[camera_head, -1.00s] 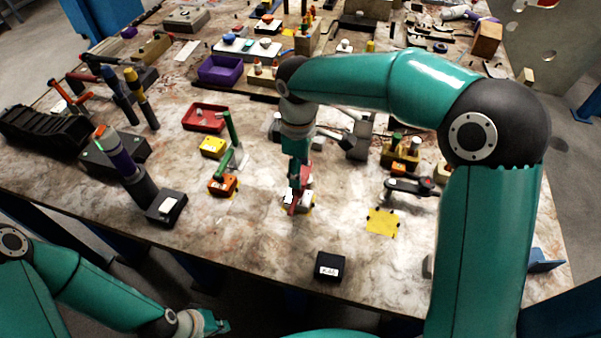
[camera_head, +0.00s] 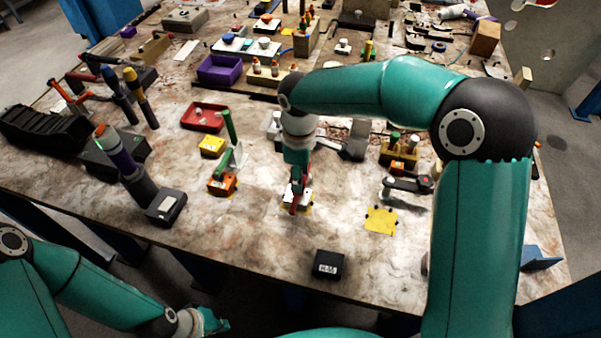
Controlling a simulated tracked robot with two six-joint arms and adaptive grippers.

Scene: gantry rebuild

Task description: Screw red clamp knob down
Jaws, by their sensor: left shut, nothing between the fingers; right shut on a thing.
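My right gripper (camera_head: 297,196) points straight down over a pale block on a yellow pad (camera_head: 309,208) in the middle of the table. It is shut on a slim red part, which I take to be the red clamp knob (camera_head: 294,204). The gripper hides most of the knob and the block, so I cannot tell how far down the knob sits. My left gripper (camera_head: 212,322) is shut and empty, low at the front, off the table's front edge.
An orange block with a green-handled clamp (camera_head: 222,185) stands left of the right gripper. A bare yellow pad (camera_head: 381,220) and a dark lever clamp (camera_head: 408,185) are to the right. A black box (camera_head: 328,265) lies near the front edge. The table between them is clear.

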